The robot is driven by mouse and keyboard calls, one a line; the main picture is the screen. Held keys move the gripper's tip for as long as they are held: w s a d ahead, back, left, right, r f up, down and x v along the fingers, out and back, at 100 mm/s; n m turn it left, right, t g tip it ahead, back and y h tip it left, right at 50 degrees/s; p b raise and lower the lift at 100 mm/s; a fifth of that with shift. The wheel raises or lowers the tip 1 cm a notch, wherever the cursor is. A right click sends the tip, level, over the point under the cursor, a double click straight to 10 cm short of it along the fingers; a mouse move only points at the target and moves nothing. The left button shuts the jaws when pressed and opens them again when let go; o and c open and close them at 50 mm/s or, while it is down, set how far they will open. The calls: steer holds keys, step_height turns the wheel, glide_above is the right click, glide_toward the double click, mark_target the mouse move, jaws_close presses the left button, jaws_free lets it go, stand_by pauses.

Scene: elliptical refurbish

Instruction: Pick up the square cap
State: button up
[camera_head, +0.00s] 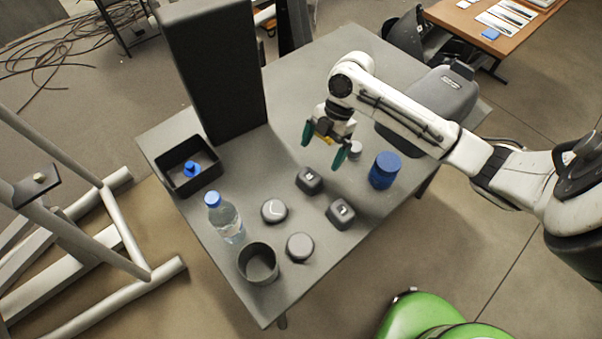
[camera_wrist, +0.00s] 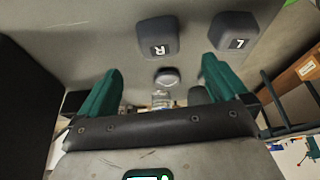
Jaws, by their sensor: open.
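Two dark grey square caps with rounded corners lie on the grey table: a nearer-to-gripper square cap (camera_head: 309,180) and a second square cap (camera_head: 340,213) below right of it. In the wrist view one is marked R (camera_wrist: 158,37) and the other L (camera_wrist: 233,31); I cannot tell which head-view cap bears which letter. My gripper (camera_head: 324,146), with green fingers, is open and empty above the table, up from both caps in the head view. In the wrist view my gripper (camera_wrist: 160,68) has both caps past its fingertips, not between them.
Round caps (camera_head: 274,210) (camera_head: 300,246), a bottle (camera_head: 228,222), a dark cup (camera_head: 259,264) and a blue jar (camera_head: 384,170) stand around. A black tray (camera_head: 184,181) holds a blue object (camera_head: 191,168). A tall black box (camera_head: 213,70) stands at the back left.

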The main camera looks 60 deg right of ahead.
mark_target(311, 175)
steer(key=x, duration=1)
steer(key=shift+w, duration=0.1)
steer(key=c, duration=1)
